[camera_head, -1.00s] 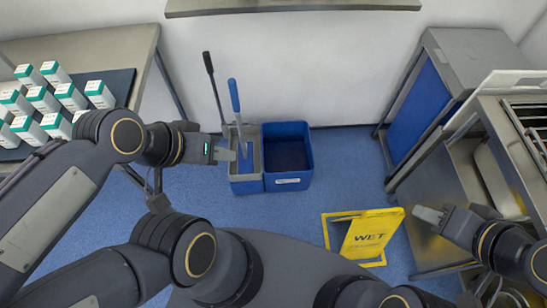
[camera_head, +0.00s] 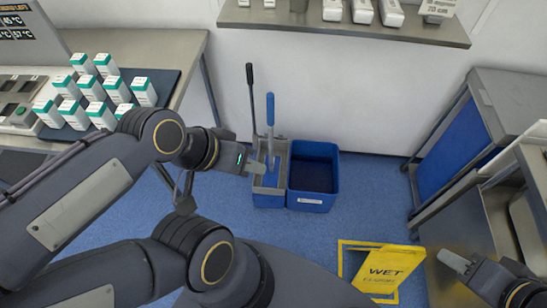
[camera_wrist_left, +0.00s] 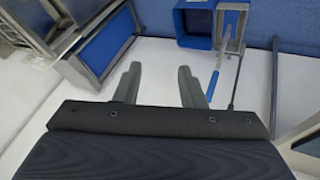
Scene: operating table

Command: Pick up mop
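The mop has a blue handle (camera_head: 270,110) that stands up from the grey wringer part of a blue bucket (camera_head: 268,198) in the head view. Its lower end is hidden in the bucket. A thin black handle (camera_head: 250,85) stands just left of it. My left gripper (camera_head: 256,168) is by the bucket, left of the blue handle in the head view. In the left wrist view its fingers (camera_wrist_left: 158,87) are apart and empty, and the blue handle (camera_wrist_left: 214,86) lies just outside the right finger. My right gripper (camera_head: 454,261) is far to the right, its opening unclear.
A second blue bin (camera_head: 314,180) adjoins the bucket. A yellow wet-floor sign (camera_head: 388,268) stands on the blue floor near my right gripper. A steel table (camera_head: 150,45) with white boxes is at left, a wall shelf (camera_head: 345,28) above, steel cabinets (camera_head: 510,95) at right.

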